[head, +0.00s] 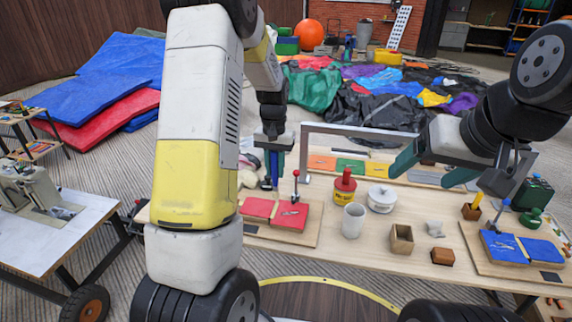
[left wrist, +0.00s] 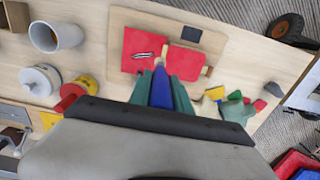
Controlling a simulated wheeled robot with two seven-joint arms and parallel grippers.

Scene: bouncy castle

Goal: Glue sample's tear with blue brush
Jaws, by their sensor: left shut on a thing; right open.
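The red sample (head: 289,217) lies on a wooden board (head: 255,239) at the left of the workbench. Its tear shows as a small pale mark near the middle in the left wrist view (left wrist: 143,55). My left gripper (head: 271,174) is shut on the blue brush (left wrist: 161,90), which points down over the board. In the left wrist view the brush's pale tip is close to the tear, slightly to its right; I cannot tell whether it touches. My right gripper (head: 432,170) is open and empty above the right part of the bench. A blue sample (head: 503,246) lies on another board.
A red-topped yellow can (head: 344,186), a white lidded pot (head: 382,198), a grey cup (head: 353,220) and a wooden box (head: 401,238) stand mid-bench. A yellow stick (head: 477,200) stands in a wooden block at right. A grey frame (head: 350,129) spans the back.

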